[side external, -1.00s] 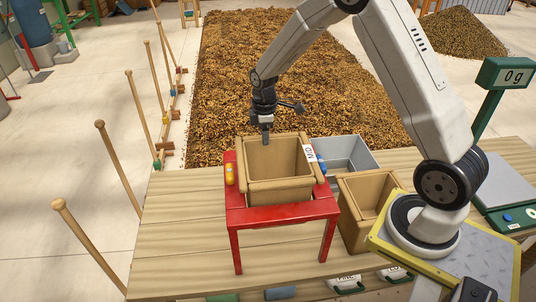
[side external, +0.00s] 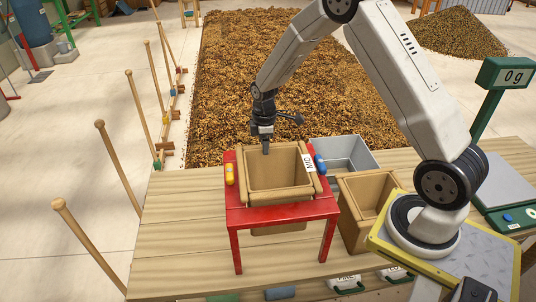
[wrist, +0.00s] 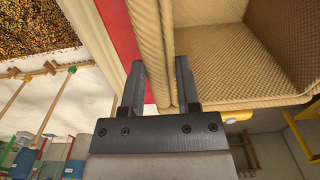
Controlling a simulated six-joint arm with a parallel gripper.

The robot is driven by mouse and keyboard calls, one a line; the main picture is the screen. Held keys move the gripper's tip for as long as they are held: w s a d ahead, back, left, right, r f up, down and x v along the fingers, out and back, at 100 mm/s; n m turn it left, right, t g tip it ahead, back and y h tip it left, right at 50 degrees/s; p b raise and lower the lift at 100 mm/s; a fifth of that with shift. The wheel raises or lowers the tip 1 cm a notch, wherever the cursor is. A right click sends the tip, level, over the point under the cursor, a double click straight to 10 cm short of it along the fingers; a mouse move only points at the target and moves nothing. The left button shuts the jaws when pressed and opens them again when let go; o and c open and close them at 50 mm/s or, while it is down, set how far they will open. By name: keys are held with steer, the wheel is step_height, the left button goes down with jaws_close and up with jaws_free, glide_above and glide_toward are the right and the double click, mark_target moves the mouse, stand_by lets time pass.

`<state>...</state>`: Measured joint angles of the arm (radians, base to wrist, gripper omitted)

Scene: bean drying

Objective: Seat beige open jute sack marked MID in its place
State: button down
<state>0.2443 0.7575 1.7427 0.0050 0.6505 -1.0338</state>
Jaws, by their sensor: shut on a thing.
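The beige open jute sack marked MID (side external: 280,196) sits upright within the red stand (side external: 300,213) on the wooden table in the side view. Its lower part shows below the stand's top, between the legs. Its white MID label faces the right side. My gripper (side external: 266,150) is at the sack's far rim, pointing down. In the wrist view my gripper (wrist: 160,88) has its two fingers on either side of the beige sack wall (wrist: 152,40), shut on it. The sack's inside looks empty.
Another beige open container (side external: 352,222) stands right of the stand. A grey metal bin (side external: 348,163) is behind it. A yellow latch (side external: 229,174) and a blue one (side external: 319,163) flank the stand. A green scale (side external: 504,73) is at right. The table's left is clear.

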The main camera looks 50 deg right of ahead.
steer(key=shift+f, duration=1)
steer(key=shift+c, duration=1.3)
jaws_free()
steer(key=shift+f, duration=0.1)
steer(key=shift+r, duration=3.95)
steer(key=shift+s+a+r, duration=0.2)
steer(key=shift+s+a, duration=0.05)
steer(key=shift+a, duration=0.1)
steer(key=s+a+r+m+t, duration=0.1)
steer(key=s+a+m, duration=0.3)
steer(key=s, duration=0.4)
steer(key=s+a+r+m+t, duration=0.1)
steer(key=s+a+r+m, duration=0.1)
steer(key=s+a+m, duration=0.3)
steer(key=s+a, duration=0.1)
steer(key=s, duration=0.2)
steer(key=shift+s+a+r+t, duration=0.25)
steer(key=shift+s+r+t, duration=0.05)
steer(key=shift+t, duration=0.1)
